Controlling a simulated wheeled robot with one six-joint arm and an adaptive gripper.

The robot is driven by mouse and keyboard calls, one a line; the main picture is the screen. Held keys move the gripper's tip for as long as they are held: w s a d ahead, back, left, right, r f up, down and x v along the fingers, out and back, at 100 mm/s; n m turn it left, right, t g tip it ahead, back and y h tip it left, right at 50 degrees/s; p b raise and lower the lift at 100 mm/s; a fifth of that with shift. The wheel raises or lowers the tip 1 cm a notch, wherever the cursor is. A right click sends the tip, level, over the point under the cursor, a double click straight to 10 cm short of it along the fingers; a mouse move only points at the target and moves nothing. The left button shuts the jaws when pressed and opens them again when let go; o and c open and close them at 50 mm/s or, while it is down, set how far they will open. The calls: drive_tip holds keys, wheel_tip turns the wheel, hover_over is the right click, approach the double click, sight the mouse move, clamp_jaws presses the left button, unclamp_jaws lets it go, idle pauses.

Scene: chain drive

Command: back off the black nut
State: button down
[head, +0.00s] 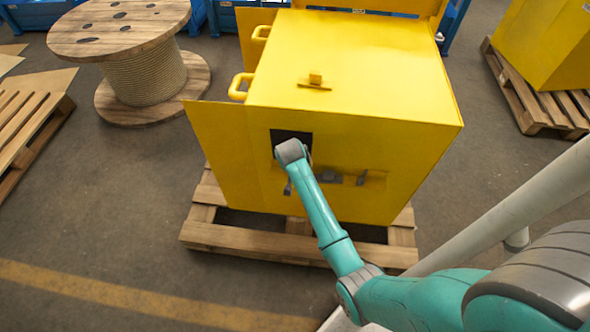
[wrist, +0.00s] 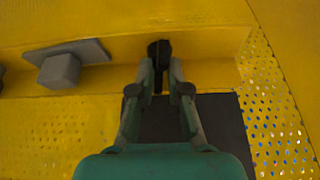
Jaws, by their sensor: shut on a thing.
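The black nut (wrist: 159,48) shows at the top centre of the wrist view, against the yellow machine wall. My gripper (wrist: 159,68) has its two fingertips on either side of the nut, shut on it. Part of the nut is hidden by the fingertips. In the head view my arm reaches to the front of the yellow machine (head: 350,75), and my wrist hides the gripper and the nut.
A grey block on a flat plate (wrist: 62,68) sits left of the nut. A dark square panel (wrist: 222,112) lies behind my fingers, with perforated yellow sheet beside it. The machine stands on a wooden pallet (head: 240,238). A wooden cable reel (head: 145,75) stands at left.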

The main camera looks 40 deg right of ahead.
drive_tip(key=n, duration=0.1)
drive_tip(key=n+t+y, duration=0.1)
drive_tip(key=n, duration=0.1)
drive_tip(key=shift+s+d+n, duration=0.15)
drive_tip(key=shift+d+n, duration=0.05)
drive_tip(key=shift+n, duration=0.1)
drive_tip(key=n+y, duration=0.1)
drive_tip(key=n, duration=0.2)
drive_tip(key=shift+d+n+t, duration=0.1)
drive_tip(key=shift+n+t, duration=0.2)
drive_tip(key=shift+t, duration=0.1)
drive_tip(key=n+y, duration=0.1)
drive_tip(key=n, duration=0.1)
drive_tip(key=n+y, duration=0.1)
drive_tip(key=n, duration=0.1)
drive_tip(key=n+y, duration=0.1)
drive_tip(key=n, duration=0.1)
drive_tip(key=shift+s+d, duration=0.1)
drive_tip(key=shift+d, duration=0.15)
drive_tip(key=shift+f+n, duration=0.1)
drive_tip(key=shift+n, duration=0.3)
drive_tip(key=c, duration=1.1)
unclamp_jaws()
drive_tip(key=shift+c, duration=0.2)
